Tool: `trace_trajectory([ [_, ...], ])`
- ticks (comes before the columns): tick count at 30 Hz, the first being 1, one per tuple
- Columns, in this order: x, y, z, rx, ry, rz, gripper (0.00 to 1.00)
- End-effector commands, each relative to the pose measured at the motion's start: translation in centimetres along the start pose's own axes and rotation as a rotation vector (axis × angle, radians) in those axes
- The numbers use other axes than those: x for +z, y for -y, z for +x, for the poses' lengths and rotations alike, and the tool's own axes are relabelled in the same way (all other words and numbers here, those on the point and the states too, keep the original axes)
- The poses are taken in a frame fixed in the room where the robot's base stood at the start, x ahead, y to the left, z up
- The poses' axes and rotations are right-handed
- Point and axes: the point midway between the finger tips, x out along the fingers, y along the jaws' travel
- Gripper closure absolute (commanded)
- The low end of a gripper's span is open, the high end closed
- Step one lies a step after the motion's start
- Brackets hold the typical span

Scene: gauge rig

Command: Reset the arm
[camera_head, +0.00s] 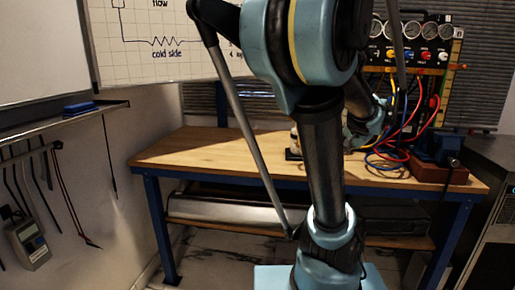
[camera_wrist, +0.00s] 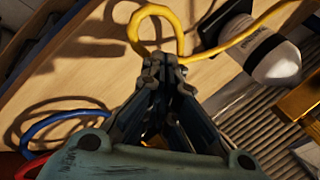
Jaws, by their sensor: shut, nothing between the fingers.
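My arm rises through the middle of the head view and reaches toward the workbench (camera_head: 220,150). My gripper (camera_head: 376,118) is over the right part of the bench, partly hidden behind my arm, close to the hoses. In the wrist view my gripper (camera_wrist: 162,62) is shut and empty. Its fingertips are in front of a yellow hose (camera_wrist: 180,20) that loops over the wooden top. I cannot tell whether they touch it.
A gauge rig (camera_head: 415,50) with red, blue and yellow hoses stands at the bench's back right. A blue vise (camera_head: 435,147) sits at the right end. A white bottle (camera_wrist: 275,62) is near the gripper. The bench's left part is clear. A whiteboard (camera_head: 150,75) hangs behind.

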Motion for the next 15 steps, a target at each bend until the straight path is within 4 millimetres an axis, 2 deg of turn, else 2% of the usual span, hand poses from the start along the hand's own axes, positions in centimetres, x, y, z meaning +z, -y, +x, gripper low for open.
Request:
trace_trajectory([
  [1, 2.3, 0.0, 0.3, 0.019, 0.029, -0.058, 1.00],
  [6, 8.7, -1.2, 0.9, 0.090, 0.113, -0.249, 1.00],
  [11, 13.9, -3.3, 1.0, 0.155, 0.184, -0.430, 1.00],
  [15, 17.8, -5.7, 1.0, 0.209, 0.239, -0.589, 1.00],
])
